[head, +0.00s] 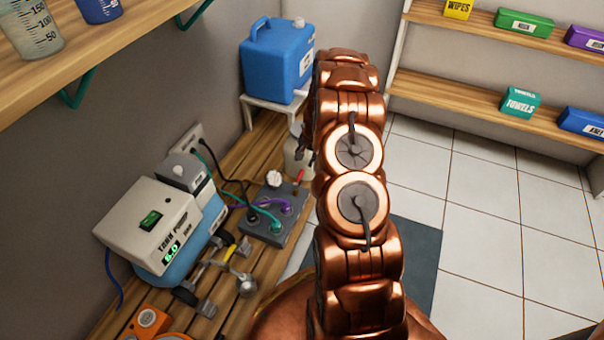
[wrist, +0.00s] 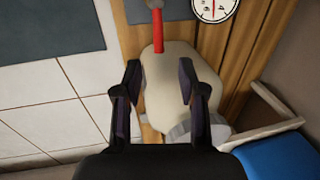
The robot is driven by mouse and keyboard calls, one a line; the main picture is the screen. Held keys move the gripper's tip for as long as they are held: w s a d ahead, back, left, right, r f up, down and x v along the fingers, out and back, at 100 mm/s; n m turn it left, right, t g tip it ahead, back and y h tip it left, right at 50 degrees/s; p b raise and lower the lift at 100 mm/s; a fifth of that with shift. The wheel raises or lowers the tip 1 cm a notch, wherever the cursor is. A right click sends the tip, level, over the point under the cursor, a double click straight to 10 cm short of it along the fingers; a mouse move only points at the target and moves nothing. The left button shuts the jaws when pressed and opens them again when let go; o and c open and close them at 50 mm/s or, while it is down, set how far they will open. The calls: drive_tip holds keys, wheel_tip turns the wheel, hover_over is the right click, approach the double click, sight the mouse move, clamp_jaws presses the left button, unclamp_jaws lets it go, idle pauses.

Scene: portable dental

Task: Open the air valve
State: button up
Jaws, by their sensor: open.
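A red lever (head: 299,178), which looks like the air valve's handle, stands at the right edge of the grey hose panel (head: 258,226) in the head view. In the wrist view the red lever (wrist: 158,34) is at the top, just beyond my fingertips and apart from them. My gripper (wrist: 160,72) is open and empty, with a finger on each side of a pale rounded container (wrist: 170,98) seen below. I cannot tell how close the fingers are to that container. In the head view my arm hides most of the gripper.
A round gauge (wrist: 213,8) is right of the lever. A blue jug (head: 278,62) stands on a white stand behind.

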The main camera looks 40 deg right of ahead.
sight(301, 173)
drive_tip(key=f+b, duration=0.1)
drive_tip(key=f, duration=0.1)
drive_tip(key=w+f+b, duration=0.1)
drive_tip(key=f, duration=0.2)
drive_tip(key=f+b, duration=0.1)
drive_tip(key=f, duration=0.2)
drive_tip(key=shift+w+a, duration=0.15)
drive_tip(key=shift+a, duration=0.1)
drive_tip(key=shift+c, duration=0.3)
clamp_jaws()
